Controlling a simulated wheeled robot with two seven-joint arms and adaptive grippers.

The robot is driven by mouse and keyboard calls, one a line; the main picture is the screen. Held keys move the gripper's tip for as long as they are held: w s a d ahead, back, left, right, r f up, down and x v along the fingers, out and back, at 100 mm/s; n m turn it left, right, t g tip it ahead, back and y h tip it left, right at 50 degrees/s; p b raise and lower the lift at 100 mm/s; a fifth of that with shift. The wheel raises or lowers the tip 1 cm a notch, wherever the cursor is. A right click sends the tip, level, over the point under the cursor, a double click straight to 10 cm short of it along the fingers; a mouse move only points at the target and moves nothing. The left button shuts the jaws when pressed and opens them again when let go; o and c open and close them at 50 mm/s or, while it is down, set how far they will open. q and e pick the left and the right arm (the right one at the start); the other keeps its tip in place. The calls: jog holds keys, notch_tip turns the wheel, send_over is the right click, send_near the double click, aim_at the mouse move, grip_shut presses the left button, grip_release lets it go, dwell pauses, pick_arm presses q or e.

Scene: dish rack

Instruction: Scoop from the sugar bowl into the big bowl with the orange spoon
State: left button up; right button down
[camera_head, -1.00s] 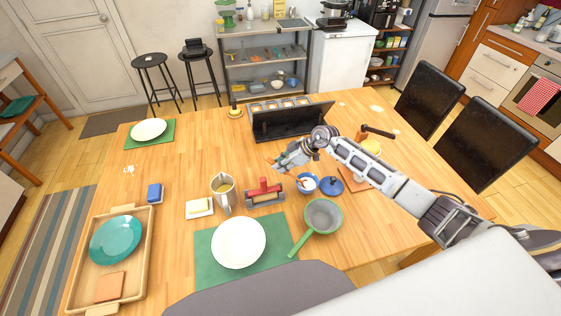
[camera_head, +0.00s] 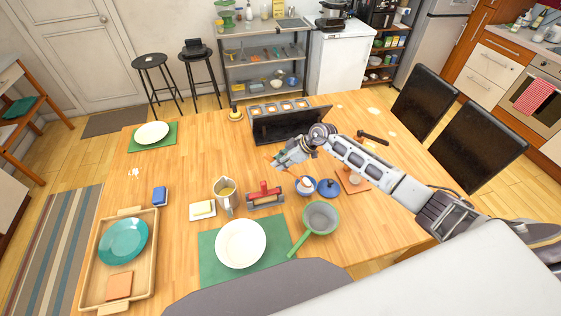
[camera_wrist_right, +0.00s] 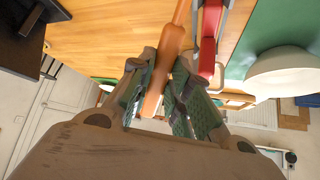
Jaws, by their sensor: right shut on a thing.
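My right gripper (camera_head: 283,158) is shut on the orange spoon's handle (camera_wrist_right: 172,45), as the right wrist view shows. In the head view it hangs above the table, just behind and left of the sugar bowl (camera_head: 306,190). The sugar bowl is small and blue with white contents. The spoon slants down toward it, but its tip is too small to place surely. The big white bowl (camera_head: 240,243) stands on the green mat at the front, and a white bowl also shows at the right of the right wrist view (camera_wrist_right: 285,72). My left gripper is not in view.
A blue lid (camera_head: 328,189) sits right of the sugar bowl. A green-handled pan (camera_head: 320,217) stands in front of it. A red-handled tool (camera_head: 265,194) and a metal jug (camera_head: 225,197) stand left. A black-fronted container rack (camera_head: 292,125) is behind the gripper.

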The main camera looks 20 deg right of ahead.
aim_at(271, 157)
jog(key=shift+r+p, duration=0.3)
jog(key=shift+r, duration=0.65)
jog(key=shift+w+a+r, duration=0.1)
jog(key=shift+w+a, duration=0.05)
jog(key=shift+a, duration=0.1)
jog(key=shift+w+a+f+g+h, duration=0.4)
jog(key=shift+a+f+h, duration=0.2)
jog(key=shift+h, duration=0.1)
jog(key=shift+w+a+f+g+h, duration=0.25)
jog(key=shift+a+f+g+h, duration=0.15)
jog(key=shift+a+f+h, duration=0.25)
jog(key=shift+w+a+f+g+h, duration=0.4)
jog(key=shift+a+f+h, duration=0.1)
jog(key=shift+h, duration=0.25)
jog(key=shift+w+a+f+g+h+b, duration=0.15)
jog(key=shift+a+f+g+h+b, duration=0.2)
jog(key=shift+h, duration=0.25)
